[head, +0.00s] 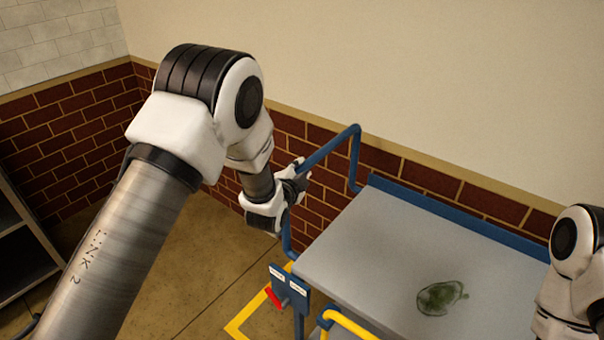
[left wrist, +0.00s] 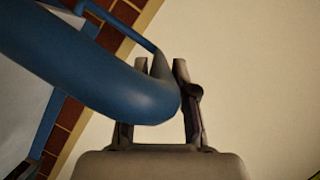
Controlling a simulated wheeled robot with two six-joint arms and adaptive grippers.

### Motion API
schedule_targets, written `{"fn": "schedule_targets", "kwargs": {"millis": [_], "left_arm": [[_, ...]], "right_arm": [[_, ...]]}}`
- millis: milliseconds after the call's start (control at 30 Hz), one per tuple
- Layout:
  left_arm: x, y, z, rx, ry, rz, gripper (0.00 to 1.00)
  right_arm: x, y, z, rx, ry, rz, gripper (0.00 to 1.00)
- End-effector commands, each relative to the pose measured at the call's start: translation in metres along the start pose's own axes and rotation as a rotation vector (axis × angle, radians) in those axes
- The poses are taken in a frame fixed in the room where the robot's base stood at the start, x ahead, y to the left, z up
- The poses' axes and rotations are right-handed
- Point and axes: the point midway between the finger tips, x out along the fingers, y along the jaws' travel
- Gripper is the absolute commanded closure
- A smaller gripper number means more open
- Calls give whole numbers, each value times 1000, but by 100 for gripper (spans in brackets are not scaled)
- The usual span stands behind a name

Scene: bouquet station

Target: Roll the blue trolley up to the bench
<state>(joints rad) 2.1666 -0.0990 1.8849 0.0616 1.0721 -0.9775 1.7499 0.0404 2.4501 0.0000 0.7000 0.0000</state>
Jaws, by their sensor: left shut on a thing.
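The blue trolley (head: 345,240) has a grey flat top, a blue rim along its far side and a bent blue tube handle (head: 330,148) at its left end. My left gripper (head: 298,178) is shut on this handle. In the left wrist view the thick blue tube (left wrist: 110,85) crosses at the two fingers (left wrist: 162,75) and hides part of them. My right arm shows at the right edge, but its gripper is out of view. I cannot make out a separate bench.
A dark green patch (head: 440,297) is on the trolley top. Two small blue signs (head: 289,289), a red lever (head: 273,297) and a yellow rail (head: 349,326) are at the near left corner. Yellow floor tape (head: 240,322) runs beside it. A grey shelf (head: 22,245) stands left; brick wall behind.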

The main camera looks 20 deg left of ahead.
Motion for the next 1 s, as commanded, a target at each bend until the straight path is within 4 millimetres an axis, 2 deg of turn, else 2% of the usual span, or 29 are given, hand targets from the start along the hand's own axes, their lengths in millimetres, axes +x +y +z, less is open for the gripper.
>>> {"fn": "schedule_targets", "kwargs": {"millis": [433, 467, 500, 833, 933, 1000], "left_arm": [[-1, 3, 0, 4, 2, 7, 100], [-1, 3, 0, 4, 2, 7, 63], [-1, 3, 0, 4, 2, 7, 49], [-2, 0, -1, 2, 3, 2, 48], [-12, 0, -1, 2, 2, 3, 48], [-25, 1, -1, 3, 2, 3, 48]], "right_arm": [[1, 0, 0, -1, 0, 0, 100], [1, 0, 0, -1, 0, 0, 100], [1, 0, 0, -1, 0, 0, 100], [1, 0, 0, 0, 0, 0, 100], [1, 0, 0, 0, 0, 0, 100], [1, 0, 0, 0, 0, 0, 100]]}}
